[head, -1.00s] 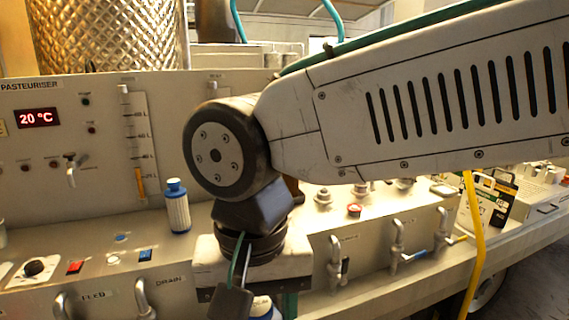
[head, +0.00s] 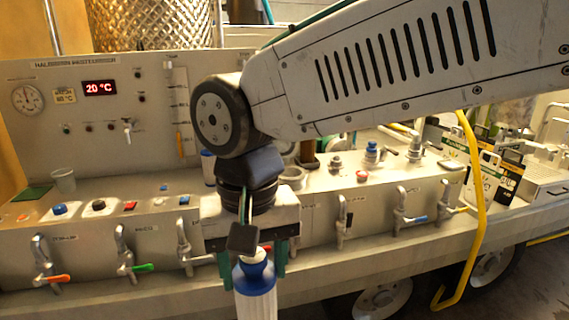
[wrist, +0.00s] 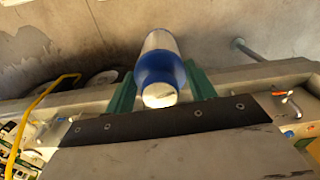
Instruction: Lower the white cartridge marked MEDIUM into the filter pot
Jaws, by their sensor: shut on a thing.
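My gripper (head: 253,264) has green fingers and is shut on a white cartridge (head: 256,303) with a blue cap. The cartridge hangs upright below it, in front of the trailer's front edge; its lower end is cut off by the frame. In the wrist view the cartridge (wrist: 160,42) sits between the fingers, blue cap nearest. No marking on it can be read. A second blue-capped cartridge (head: 208,168) stands on the deck behind, partly hidden by my arm. A round grey open-topped fitting (head: 293,176) just right of my wrist may be the filter pot; its inside is not clear.
The deck carries buttons and a clear cup (head: 63,181) at left. A blue-topped fitting (head: 372,153) stands at right. Taps with coloured levers (head: 137,267) stick out along the front. A yellow hose (head: 478,200) hangs at right. The floor in front is open.

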